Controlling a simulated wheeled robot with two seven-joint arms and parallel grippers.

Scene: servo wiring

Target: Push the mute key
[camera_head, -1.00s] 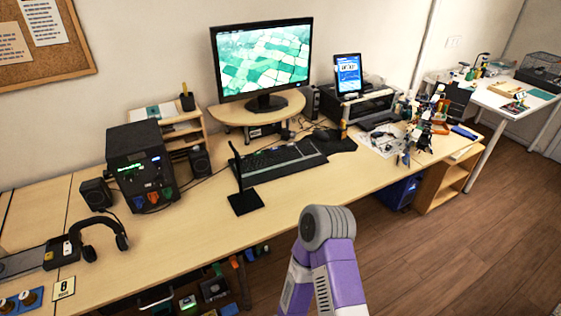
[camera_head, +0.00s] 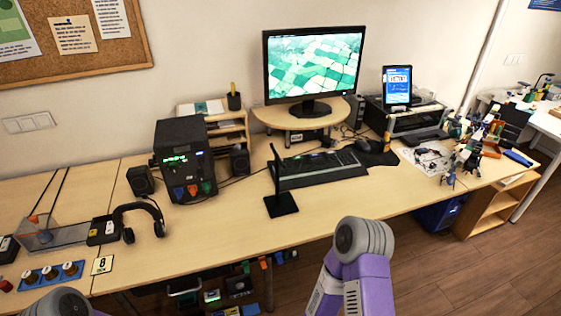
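The black keyboard (camera_head: 320,170) lies on the wooden desk in front of the monitor. Its single keys are too small to tell apart, so I cannot pick out a mute key. My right arm, purple with a grey rounded joint, rises at the bottom centre, in front of the desk edge. A grey rounded part of my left arm shows at the bottom left corner. Neither gripper is in view.
A thin black stand (camera_head: 280,204) stands just before the keyboard's left end. The monitor (camera_head: 313,66) is behind it, a black power unit (camera_head: 185,160) and headphones (camera_head: 140,217) to the left. Tools and small parts crowd the right. The desk front is mostly clear.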

